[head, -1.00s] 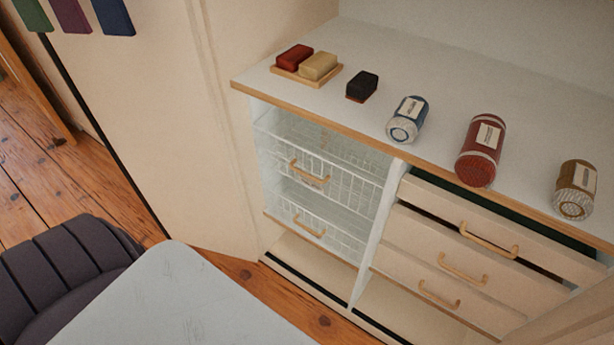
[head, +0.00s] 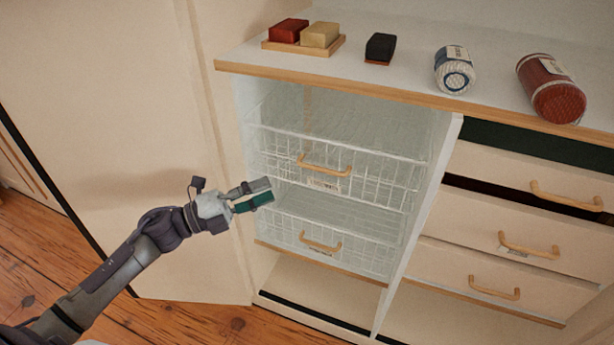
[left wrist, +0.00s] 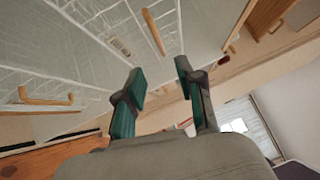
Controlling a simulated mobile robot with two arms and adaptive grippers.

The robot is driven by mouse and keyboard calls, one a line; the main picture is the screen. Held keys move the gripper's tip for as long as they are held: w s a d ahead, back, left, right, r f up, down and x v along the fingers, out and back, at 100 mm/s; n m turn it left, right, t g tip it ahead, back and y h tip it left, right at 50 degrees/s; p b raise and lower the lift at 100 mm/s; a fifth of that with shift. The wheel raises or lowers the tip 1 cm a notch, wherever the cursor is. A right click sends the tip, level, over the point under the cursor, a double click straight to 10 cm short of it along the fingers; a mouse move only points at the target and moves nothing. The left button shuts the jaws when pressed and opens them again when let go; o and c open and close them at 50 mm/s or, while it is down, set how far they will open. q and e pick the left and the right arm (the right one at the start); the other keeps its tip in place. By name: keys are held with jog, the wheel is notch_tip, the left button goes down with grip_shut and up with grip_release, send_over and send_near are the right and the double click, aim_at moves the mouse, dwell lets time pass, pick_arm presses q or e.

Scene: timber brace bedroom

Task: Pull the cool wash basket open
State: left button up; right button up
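Two white wire baskets sit one above the other in the left cabinet bay. The upper basket (head: 385,178) has a wooden bar handle (head: 325,166) with a small tag below it. The lower basket (head: 370,251) has a similar handle (head: 320,242). I cannot read the tags, so I cannot tell which is the cool wash one. My left gripper (head: 268,192) is open and empty, left of and below the upper handle, apart from it. In the left wrist view the fingers (left wrist: 160,70) are spread, with a handle (left wrist: 153,31) beyond them. My right gripper is out of view.
The countertop (head: 400,55) overhangs the baskets and holds soap bars on a wooden tray (head: 335,48), a dark block (head: 380,47) and rolled towels (head: 551,88). Wooden drawers (head: 525,187) stand right of a divider (head: 425,205). A tall panel (head: 130,130) stands at left.

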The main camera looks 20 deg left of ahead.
pick_arm(q)
jog(key=x, duration=1.2)
jog(key=shift+w+d, duration=0.2)
jog(key=shift+w, duration=0.1)
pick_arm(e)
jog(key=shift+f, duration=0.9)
pick_arm(q)
grip_shut()
